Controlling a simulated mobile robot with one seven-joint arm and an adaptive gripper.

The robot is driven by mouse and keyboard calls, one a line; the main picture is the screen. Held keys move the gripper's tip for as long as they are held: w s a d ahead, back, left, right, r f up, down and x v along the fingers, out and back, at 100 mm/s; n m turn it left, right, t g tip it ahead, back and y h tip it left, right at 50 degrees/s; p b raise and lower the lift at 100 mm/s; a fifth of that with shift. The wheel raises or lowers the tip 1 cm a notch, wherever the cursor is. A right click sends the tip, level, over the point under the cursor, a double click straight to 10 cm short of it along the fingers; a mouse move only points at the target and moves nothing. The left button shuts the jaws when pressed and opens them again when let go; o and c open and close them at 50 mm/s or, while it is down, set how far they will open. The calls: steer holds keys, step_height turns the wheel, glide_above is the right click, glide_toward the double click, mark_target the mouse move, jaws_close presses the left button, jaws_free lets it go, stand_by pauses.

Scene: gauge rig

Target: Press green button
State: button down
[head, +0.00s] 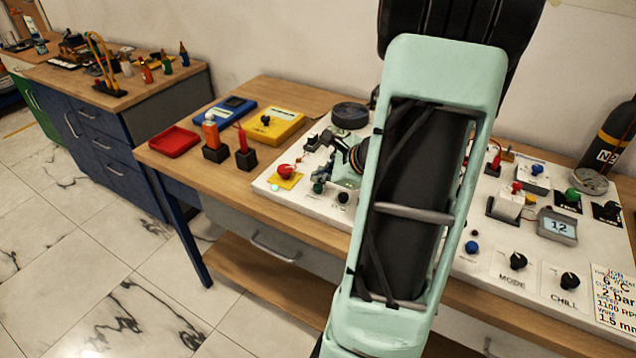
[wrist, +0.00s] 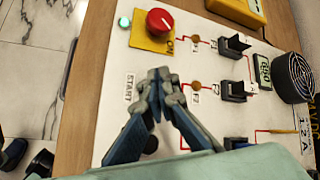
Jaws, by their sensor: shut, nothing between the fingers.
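A small dark green button (head: 318,187) shows on the white panel in the head view, to the right of the red mushroom button. My gripper (head: 326,174) is just above and beside it, partly hidden by my own arm. In the wrist view my gripper (wrist: 156,78) is shut and empty, its fingertips together next to the START label (wrist: 130,88).
A red mushroom button (wrist: 160,20) on a yellow plate stands close to the fingers, with a lit green lamp (wrist: 125,22) beside it. Black switches (wrist: 234,45) are to the right. A black knob (head: 343,197) is near the green button. My arm covers the panel's middle.

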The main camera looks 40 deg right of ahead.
mark_target(319, 187)
steer(key=shift+r, duration=0.3)
step_height(319, 187, up, 5)
steer(key=p, duration=0.3)
steer(key=shift+p, duration=0.4)
steer(key=shift+f, duration=0.1)
stand_by(0.5)
